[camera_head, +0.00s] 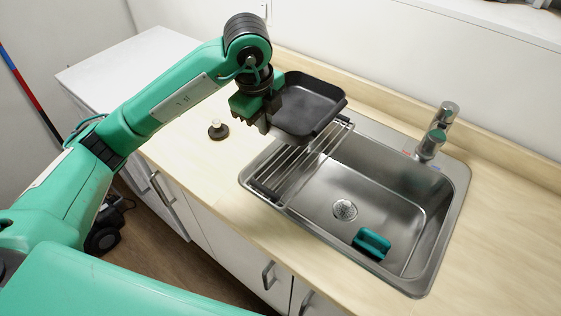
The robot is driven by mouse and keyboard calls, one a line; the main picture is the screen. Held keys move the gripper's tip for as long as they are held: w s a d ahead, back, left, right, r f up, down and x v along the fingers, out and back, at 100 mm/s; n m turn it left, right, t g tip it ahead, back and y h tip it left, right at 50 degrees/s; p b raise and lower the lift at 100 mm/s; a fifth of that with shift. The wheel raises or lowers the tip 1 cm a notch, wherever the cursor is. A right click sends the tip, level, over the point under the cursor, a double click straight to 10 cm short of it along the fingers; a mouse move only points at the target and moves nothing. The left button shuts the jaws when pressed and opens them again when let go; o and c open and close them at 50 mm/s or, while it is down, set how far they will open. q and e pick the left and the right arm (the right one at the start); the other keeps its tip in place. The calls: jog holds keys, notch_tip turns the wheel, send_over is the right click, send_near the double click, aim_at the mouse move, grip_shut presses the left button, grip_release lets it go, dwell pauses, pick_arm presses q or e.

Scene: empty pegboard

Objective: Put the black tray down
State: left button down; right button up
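The black tray (306,106) is a shallow square pan with raised sides. In the head view it is at the upper middle, over the left back part of the sink and the counter behind it. My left gripper (268,118) is at the tray's left side, with its fingers at the tray's edge. It appears shut on that edge; the exact contact is partly hidden by the gripper. The tray looks held above the drying rack, slightly tilted. My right gripper is not in view.
A metal sink (395,200) is set in the wooden counter (215,165). A wire rack (290,172) spans its left side. A teal sponge or brush (371,243) lies in the basin. A faucet (436,132) stands behind. A small dark stopper-like object (218,130) sits on the left counter.

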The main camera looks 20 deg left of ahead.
aim_at(269, 181)
pick_arm(q)
notch_tip(269, 181, down, 17)
jog(key=p, duration=0.4)
jog(key=shift+f, duration=0.3)
jog(key=shift+f, duration=0.2)
jog(key=c, duration=1.9)
grip_release()
jog(key=shift+c, duration=0.2)
